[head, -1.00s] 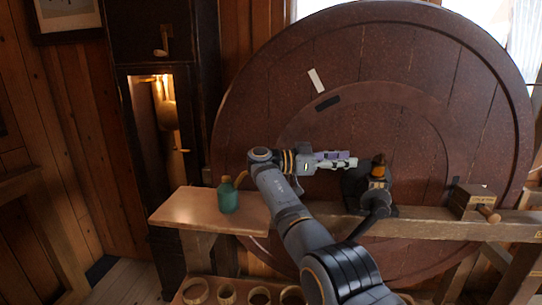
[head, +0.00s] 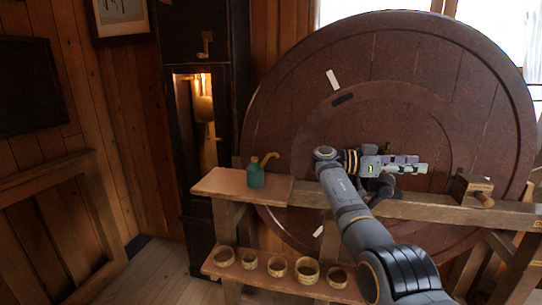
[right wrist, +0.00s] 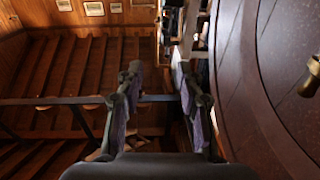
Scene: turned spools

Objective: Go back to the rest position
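My right gripper (head: 408,164) points to the right in the head view, in front of the big dark wheel (head: 300,110). Its two fingers stand apart in the right wrist view (right wrist: 158,85), with nothing between them. A dark fitting (head: 381,187) shows partly below and behind my right gripper. My left gripper is in neither view.
A green flask (head: 256,177) stands on the wooden shelf (head: 222,183) left of my right arm. Several turned rings (head: 249,261) sit on the lower shelf (head: 228,272). A wooden block with a peg (head: 470,187) sits on the beam (head: 420,208) at right.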

